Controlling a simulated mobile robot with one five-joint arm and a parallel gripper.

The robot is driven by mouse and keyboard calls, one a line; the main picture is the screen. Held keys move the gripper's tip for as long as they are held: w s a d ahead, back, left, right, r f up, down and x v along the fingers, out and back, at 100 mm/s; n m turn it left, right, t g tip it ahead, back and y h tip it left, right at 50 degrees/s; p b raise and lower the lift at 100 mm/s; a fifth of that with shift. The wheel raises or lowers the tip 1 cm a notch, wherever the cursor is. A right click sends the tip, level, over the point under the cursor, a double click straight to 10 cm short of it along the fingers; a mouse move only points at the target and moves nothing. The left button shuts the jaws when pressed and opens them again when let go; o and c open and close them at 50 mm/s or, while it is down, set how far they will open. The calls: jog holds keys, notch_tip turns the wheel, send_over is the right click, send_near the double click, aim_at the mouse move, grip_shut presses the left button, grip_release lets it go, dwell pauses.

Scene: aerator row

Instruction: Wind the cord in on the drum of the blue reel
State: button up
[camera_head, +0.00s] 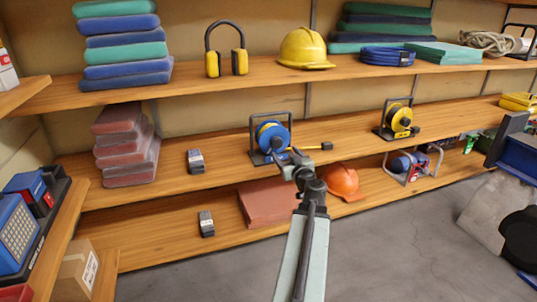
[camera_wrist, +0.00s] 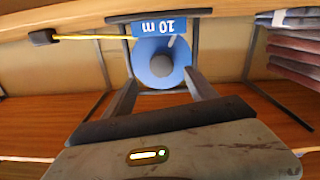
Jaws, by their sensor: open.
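The blue reel (camera_head: 271,135) stands on the middle shelf in a dark metal frame. Its drum has a blue face and a yellow edge. A yellow cord (camera_head: 308,148) runs out to the right along the shelf to a dark plug (camera_head: 327,146). My gripper (camera_head: 292,160) is in front of the reel. In the wrist view, which is upside down, the blue drum (camera_wrist: 152,75) lies beyond the two open fingers (camera_wrist: 161,82), with a "10 m" label (camera_wrist: 158,27) above. A small grey handle (camera_wrist: 173,42) shows on the drum face. Nothing is between the fingers that I can tell is held.
A small dark box (camera_head: 195,160) and stacked pink pads (camera_head: 126,150) are to the left. An orange helmet (camera_head: 342,180) and a red-brown stack (camera_head: 268,203) lie below. The shelf between the reels is mostly clear.

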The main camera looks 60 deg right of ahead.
aim_at(278, 144)
jog(key=x, duration=0.8)
jog(key=shift+w, duration=0.1)
jog(key=shift+a, duration=0.1)
